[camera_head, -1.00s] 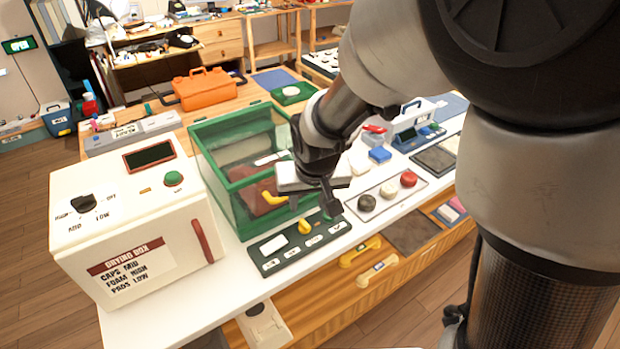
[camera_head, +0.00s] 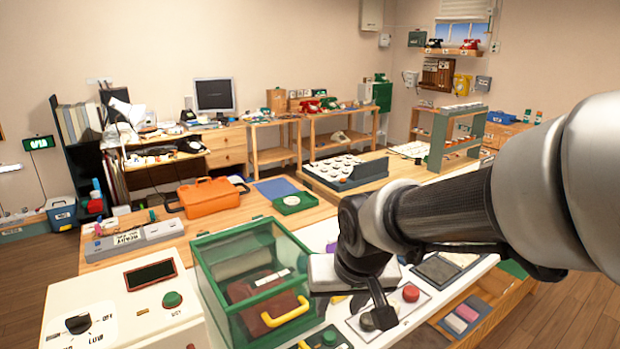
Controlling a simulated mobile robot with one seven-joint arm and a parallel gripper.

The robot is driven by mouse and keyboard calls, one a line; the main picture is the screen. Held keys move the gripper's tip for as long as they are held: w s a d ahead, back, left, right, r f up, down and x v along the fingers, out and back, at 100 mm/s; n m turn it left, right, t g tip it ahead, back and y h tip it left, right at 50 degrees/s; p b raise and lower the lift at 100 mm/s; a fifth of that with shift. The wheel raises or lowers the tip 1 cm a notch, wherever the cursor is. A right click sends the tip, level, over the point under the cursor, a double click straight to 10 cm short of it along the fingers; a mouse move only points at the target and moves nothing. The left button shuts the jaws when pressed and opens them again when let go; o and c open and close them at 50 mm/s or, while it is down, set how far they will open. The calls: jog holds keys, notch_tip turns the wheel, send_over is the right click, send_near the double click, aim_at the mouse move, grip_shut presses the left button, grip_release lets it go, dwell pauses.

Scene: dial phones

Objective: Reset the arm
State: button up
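My gripper (camera_head: 352,304) is at the lower middle of the head view, above the white worktop, just right of the green-framed glass box (camera_head: 218,262). It points down, and its fingers are partly hidden by its own body, so I cannot tell whether they are open or shut. No held thing shows in it. My arm reaches in from the right edge.
The white drying box (camera_head: 140,312) with a dark dial stands at the lower left. A panel with a red button (camera_head: 411,293) lies right of my gripper. An orange toolbox (camera_head: 209,197) and a tray of white round parts (camera_head: 345,170) stand on the wooden table behind. Air above the table is clear.

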jog(key=s+d+r+p, duration=0.2)
jog(key=s+d+r, duration=0.2)
jog(key=s+r, duration=0.2)
jog(key=s+d+r+m+t+h+p, duration=0.1)
jog(key=s+d+r+p, duration=0.1)
jog(key=s+d+r, duration=0.3)
jog(key=v, duration=0.2)
jog(key=shift+s+r+p, duration=0.2)
jog(key=shift+s+p, duration=0.15)
jog(key=shift+p, duration=0.05)
jog(key=shift+a, duration=0.1)
